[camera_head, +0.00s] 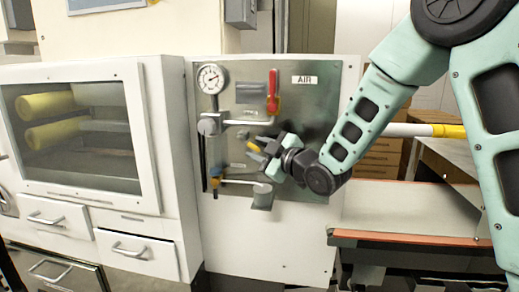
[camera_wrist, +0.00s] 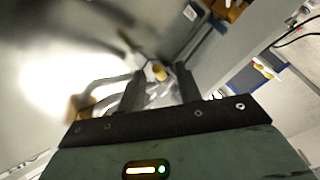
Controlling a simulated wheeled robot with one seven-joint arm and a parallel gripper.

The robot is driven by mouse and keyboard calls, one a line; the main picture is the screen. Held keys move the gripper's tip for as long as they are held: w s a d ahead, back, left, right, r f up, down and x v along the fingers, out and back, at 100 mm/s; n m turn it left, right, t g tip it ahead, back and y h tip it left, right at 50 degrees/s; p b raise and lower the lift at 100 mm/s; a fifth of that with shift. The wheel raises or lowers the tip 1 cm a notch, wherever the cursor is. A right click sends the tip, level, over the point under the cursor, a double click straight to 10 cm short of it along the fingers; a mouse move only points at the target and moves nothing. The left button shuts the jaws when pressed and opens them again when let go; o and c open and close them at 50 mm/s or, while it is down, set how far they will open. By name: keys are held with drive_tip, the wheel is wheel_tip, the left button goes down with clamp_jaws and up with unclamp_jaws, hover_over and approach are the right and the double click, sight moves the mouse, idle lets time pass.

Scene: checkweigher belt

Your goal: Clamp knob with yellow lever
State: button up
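On the metal air panel (camera_head: 290,110), a small yellow lever (camera_head: 253,146) shows just at my gripper's fingertips. In the wrist view a yellow-tan knob end (camera_wrist: 159,72) appears between the fingers, beyond their tips. My gripper (camera_head: 262,154) reaches in from the right. Its two fingers are spread apart (camera_wrist: 160,88), with a gap on both sides of the knob end. I cannot tell whether either finger touches it. The knob's base is hidden by the gripper in the head view and blurred in the wrist view.
A red lever (camera_head: 273,90) and a pressure gauge (camera_head: 211,78) sit higher on the panel. A white cabinet with a window (camera_head: 150,120) stands left; a conveyor belt (camera_head: 415,210) lies right.

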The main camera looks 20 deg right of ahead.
clamp_jaws()
drive_tip(key=shift+f+b, duration=0.15)
drive_tip(key=shift+b, duration=0.15)
